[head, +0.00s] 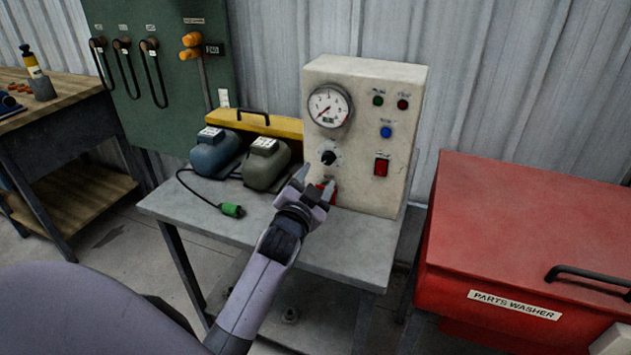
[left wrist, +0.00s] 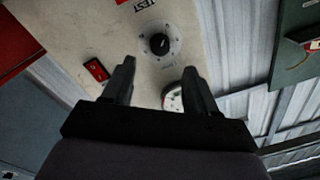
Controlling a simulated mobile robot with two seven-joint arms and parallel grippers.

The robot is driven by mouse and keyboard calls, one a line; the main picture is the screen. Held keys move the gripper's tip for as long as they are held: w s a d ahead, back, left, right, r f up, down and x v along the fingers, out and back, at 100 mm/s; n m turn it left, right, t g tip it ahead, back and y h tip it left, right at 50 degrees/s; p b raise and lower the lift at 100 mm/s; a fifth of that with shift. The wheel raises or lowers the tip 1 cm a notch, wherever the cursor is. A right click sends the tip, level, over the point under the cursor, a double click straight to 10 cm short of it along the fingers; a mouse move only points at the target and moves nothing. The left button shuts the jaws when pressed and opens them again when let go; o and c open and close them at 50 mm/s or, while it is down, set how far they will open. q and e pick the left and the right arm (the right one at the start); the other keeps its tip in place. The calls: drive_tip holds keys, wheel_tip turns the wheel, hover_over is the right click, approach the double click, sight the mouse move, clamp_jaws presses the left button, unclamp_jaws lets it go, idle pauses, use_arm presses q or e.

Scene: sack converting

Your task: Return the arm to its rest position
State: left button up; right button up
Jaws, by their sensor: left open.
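My left arm reaches up from the bottom of the head view. My left gripper (head: 314,184) is open, with nothing seen between its fingers. It is in front of the lower part of a beige control panel (head: 352,140), below its black knob (head: 328,157). A red part (head: 331,192) low on the panel is partly hidden behind the fingers. In the left wrist view the open fingers (left wrist: 159,68) point at the panel face, with the knob (left wrist: 158,44) beyond them. Whether the fingers touch the panel cannot be told. My right gripper is not in view.
The panel stands on a grey table (head: 220,215) with two tanks (head: 265,163), a yellow case (head: 280,126) and a green plug (head: 232,210). A red parts washer (head: 530,220) is at right. A wooden bench (head: 60,110) is at left. A green board (head: 165,80) is behind.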

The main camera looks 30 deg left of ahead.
use_arm(q)
drive_tip(key=shift+s, duration=0.15)
idle(0.5)
drive_tip(key=s+f+g, duration=0.1)
drive_tip(key=s+f, duration=0.1)
drive_tip(key=s+d+f+g, duration=0.1)
drive_tip(key=s+f, duration=0.1)
drive_tip(key=s+d+f+n+g+h, duration=0.1)
drive_tip(key=s+f, duration=0.1)
drive_tip(key=s, duration=0.1)
drive_tip(key=shift+d+f+g, duration=0.1)
drive_tip(key=shift+f+g, duration=0.15)
drive_tip(key=shift+g, duration=0.15)
drive_tip(key=s+d+f+g+h, duration=0.1)
drive_tip(key=s+d+f+g, duration=0.15)
drive_tip(key=s, duration=0.65)
drive_tip(key=s+d+f+g+h, duration=0.2)
drive_tip(key=s+d+g, duration=0.2)
drive_tip(key=s, duration=0.5)
drive_tip(key=s+d+f+g+h, duration=0.1)
drive_tip(key=s+d+f+g, duration=0.2)
drive_tip(key=s, duration=0.6)
drive_tip(key=w+d+f+t+h, duration=0.2)
drive_tip(key=w+d+f+t, duration=0.1)
drive_tip(key=w+f+t, duration=0.3)
wheel_tip(320, 180, down, 3)
drive_tip(key=shift+w+r, duration=0.2)
drive_tip(key=shift+w, duration=0.45)
